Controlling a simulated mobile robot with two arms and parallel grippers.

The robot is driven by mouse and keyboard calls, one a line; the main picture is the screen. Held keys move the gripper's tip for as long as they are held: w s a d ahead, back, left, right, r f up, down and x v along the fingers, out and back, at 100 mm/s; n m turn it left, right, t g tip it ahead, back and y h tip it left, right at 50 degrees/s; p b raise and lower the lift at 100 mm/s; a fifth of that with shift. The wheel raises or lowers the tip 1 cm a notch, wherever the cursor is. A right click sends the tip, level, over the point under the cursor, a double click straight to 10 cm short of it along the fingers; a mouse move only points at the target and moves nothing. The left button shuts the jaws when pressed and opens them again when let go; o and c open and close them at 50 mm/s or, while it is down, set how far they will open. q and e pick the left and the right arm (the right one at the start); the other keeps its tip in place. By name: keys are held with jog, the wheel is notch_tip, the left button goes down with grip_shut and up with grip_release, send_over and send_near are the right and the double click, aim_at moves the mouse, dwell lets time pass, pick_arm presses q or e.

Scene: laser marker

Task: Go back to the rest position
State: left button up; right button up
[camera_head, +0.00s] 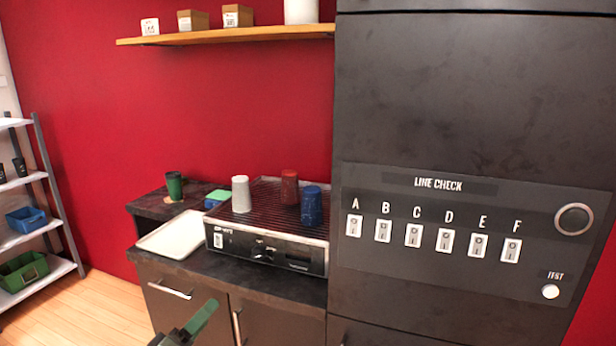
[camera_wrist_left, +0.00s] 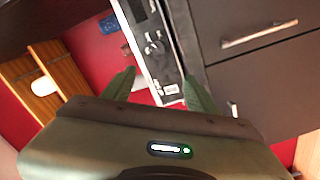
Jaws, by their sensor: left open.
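My left gripper (camera_head: 188,325) shows at the bottom of the head view, low in front of the cabinet doors, with one green finger clearly seen. In the left wrist view the two green fingers of my left gripper (camera_wrist_left: 160,88) stand apart with nothing between them. It is open and empty, apart from the counter and its objects. My right gripper is in neither view.
A dark counter (camera_head: 285,283) holds a white tray (camera_head: 172,236), a black machine (camera_head: 268,247) with white, red and blue cups on top, and a green cup (camera_head: 174,185). A tall dark panel (camera_head: 470,120) stands right. A grey shelf (camera_head: 62,262) stands left; floor between is clear.

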pick_arm(q)
jog(key=s+a+f+m+g+y, duration=0.1)
jog(key=s+a+f+g+y, duration=0.1)
jog(key=f, duration=1)
jog(key=s+a+f+g+y, duration=0.1)
jog(key=s+f+g, duration=0.1)
jog(key=f, duration=1)
jog(key=s+f+m+g+y, duration=0.1)
jog(key=s+f+g, duration=0.1)
jog(key=s+f, duration=0.45)
jog(key=s+f+m+g+y, duration=0.15)
jog(key=s+f, duration=0.25)
jog(key=f, duration=0.5)
jog(key=s+f+m+g, duration=0.2)
jog(key=s+f, duration=0.4)
jog(key=s, duration=0.6)
jog(key=s+d+f+m+g, duration=0.1)
jog(key=s+f+m+g, duration=0.1)
jog(key=s+f, duration=0.5)
jog(key=s+d+f+m+g, duration=0.1)
jog(key=s+f+m+g, duration=0.2)
jog(key=s, duration=1.6)
notch_tip(320, 180, down, 4)
jog(key=shift+s+d+r+g+y, duration=0.1)
jog(key=shift+s+d+g+y, duration=0.2)
jog(key=shift+g, duration=0.45)
jog(key=shift+w+a, duration=0.1)
jog(key=shift+w, duration=0.1)
